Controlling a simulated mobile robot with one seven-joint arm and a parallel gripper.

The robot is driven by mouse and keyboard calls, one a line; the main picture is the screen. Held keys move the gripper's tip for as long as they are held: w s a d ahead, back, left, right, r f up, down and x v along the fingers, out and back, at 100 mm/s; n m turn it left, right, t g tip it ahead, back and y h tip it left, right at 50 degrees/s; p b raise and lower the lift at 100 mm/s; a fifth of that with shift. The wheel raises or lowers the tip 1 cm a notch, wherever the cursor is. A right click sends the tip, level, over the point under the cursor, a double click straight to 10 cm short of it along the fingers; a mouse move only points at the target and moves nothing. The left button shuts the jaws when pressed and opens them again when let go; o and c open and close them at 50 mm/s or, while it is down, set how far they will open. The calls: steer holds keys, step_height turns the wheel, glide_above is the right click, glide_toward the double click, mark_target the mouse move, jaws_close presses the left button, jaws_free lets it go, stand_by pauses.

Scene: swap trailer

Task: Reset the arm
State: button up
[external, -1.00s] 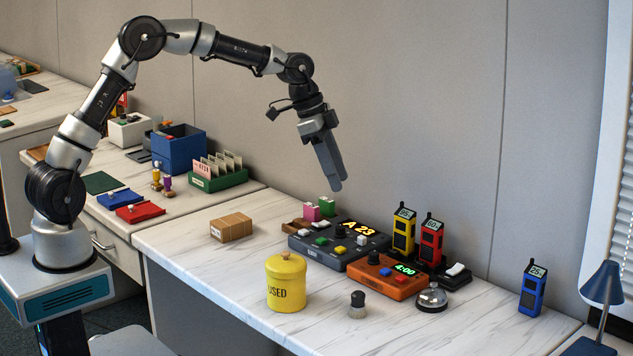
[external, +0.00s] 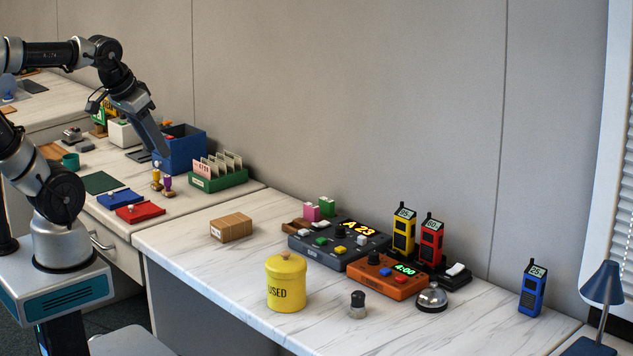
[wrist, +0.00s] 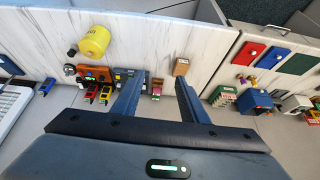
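My arm is folded back to the left in the external view. My gripper (external: 160,150) hangs tilted downward, in front of the blue box (external: 188,150) in the picture. I cannot tell the exact gap to the box. In the wrist view my gripper (wrist: 155,90) has its two fingers spread apart. Nothing is between them but a distant view of the wall and the desk.
The near desk holds a yellow "USED" canister (external: 287,284), a cardboard box (external: 231,228), a grey console (external: 340,252), an orange timer (external: 385,283) and several handsets. A green card tray (external: 218,180) stands by the blue box. Air above the near desk is clear.

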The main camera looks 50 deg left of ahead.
step_height(320, 180, up, 14)
steer(key=p, duration=1.5)
step_height(320, 180, down, 28)
steer(key=b, duration=2.8)
steer(key=shift+s+b, duration=0.4)
steer(key=shift+a+f, duration=0.1)
steer(key=shift+f, duration=0.05)
